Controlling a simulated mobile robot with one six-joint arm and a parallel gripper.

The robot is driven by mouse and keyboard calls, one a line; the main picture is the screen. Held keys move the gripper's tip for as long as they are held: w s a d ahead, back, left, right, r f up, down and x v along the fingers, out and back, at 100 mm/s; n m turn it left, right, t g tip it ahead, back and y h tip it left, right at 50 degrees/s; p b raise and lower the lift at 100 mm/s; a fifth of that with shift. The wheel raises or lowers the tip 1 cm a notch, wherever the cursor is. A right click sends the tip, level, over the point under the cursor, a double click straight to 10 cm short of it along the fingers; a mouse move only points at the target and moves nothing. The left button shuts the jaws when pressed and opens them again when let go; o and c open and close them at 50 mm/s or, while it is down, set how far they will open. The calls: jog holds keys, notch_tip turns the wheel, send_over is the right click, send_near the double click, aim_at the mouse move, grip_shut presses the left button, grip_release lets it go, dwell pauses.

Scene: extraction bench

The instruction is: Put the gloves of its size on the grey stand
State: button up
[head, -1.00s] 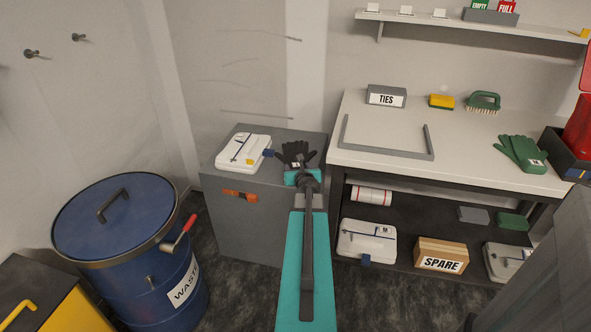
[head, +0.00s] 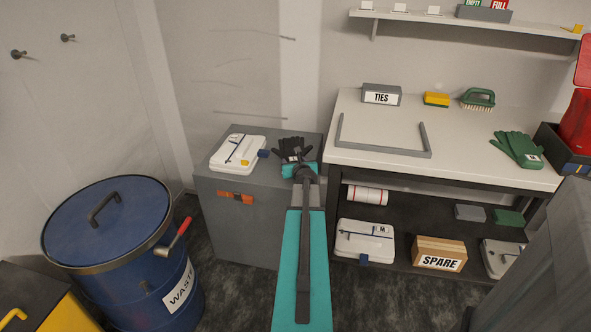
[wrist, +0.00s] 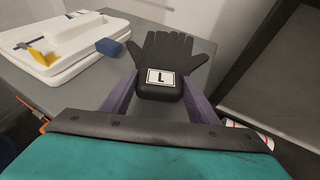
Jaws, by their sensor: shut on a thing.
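My gripper (wrist: 160,95) is shut on black gloves (wrist: 170,55) marked with a white "L" label; the purple fingers clasp the cuff from both sides. The gloves also show in the head view (head: 291,147), fingers pointing away from me. They are at the right part of the top of the grey stand (head: 232,185); I cannot tell whether they touch it. A white case (head: 236,151) with a yellow piece and a blue tag lies on the stand's left part, beside the gloves. Green gloves (head: 518,147) with a white label lie on the bench at right.
A blue waste drum (head: 110,225) stands left of the stand. The pale bench (head: 460,165) stands to the right, holding a TIES box (head: 381,94), a sponge and a brush. Its lower shelf holds a white case marked M (head: 365,241) and a SPARE box (head: 439,253).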

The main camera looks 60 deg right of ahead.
jog(key=shift+f+b, duration=1.65)
jog(key=shift+b, duration=0.15)
jog(key=shift+f, duration=0.1)
jog(key=o, duration=1.1)
jog(key=shift+c, duration=0.2)
jog(key=shift+a, duration=0.1)
jog(key=p+v, duration=0.1)
jog(key=v, duration=1.1)
jog(key=shift+w, duration=0.1)
